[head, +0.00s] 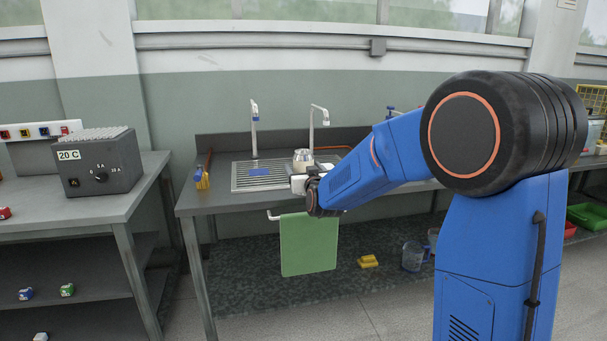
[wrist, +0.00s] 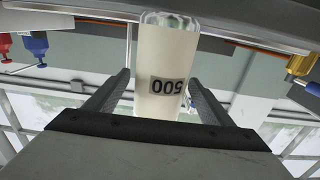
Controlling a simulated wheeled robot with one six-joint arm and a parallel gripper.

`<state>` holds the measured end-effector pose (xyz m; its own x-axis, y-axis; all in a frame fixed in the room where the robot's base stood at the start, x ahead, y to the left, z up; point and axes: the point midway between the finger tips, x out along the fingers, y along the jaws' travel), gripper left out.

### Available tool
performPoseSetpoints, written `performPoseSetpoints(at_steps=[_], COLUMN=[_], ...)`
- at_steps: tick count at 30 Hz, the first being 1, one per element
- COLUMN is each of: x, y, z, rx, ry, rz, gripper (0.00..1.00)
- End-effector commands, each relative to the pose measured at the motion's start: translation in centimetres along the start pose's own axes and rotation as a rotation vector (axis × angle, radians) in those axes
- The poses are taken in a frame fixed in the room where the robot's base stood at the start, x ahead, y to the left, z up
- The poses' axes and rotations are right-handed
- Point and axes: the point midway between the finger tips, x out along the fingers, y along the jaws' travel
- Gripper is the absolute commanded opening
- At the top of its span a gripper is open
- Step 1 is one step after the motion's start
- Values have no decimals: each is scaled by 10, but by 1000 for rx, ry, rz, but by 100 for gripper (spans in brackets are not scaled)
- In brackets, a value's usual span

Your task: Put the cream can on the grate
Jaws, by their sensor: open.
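The cream can (wrist: 160,60) with a "500" label fills the middle of the wrist view, which shows the scene upside down, so the can is upright. My gripper (wrist: 160,88) is open, with one finger on each side of the can and narrow gaps beside it. In the head view, a pale can-like shape (head: 303,158) shows just above my gripper (head: 299,183). The ribbed metal grate (head: 256,180) lies on the bench by the taps. My gripper is at its right side. My gripper and arm hide part of the grate, and I cannot tell what the can's base rests on.
Two taps (head: 254,130) rise behind the grate. A green cloth (head: 309,245) hangs at the bench front. A grey box (head: 98,163) sits on the left bench.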

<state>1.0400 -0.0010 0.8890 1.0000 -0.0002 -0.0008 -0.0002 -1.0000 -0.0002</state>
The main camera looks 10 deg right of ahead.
Motion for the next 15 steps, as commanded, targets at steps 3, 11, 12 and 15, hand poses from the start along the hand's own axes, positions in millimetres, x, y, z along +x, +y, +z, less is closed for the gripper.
performPoseSetpoints(at_steps=[3,11,12,15], x=[0,-1,-1,-1], y=[0,0,0,0], z=[0,-1,-1,-1], rx=[0,0,0,0], ry=[0,1,1,1], rz=[0,0,0,0], gripper=[75,32,28,28])
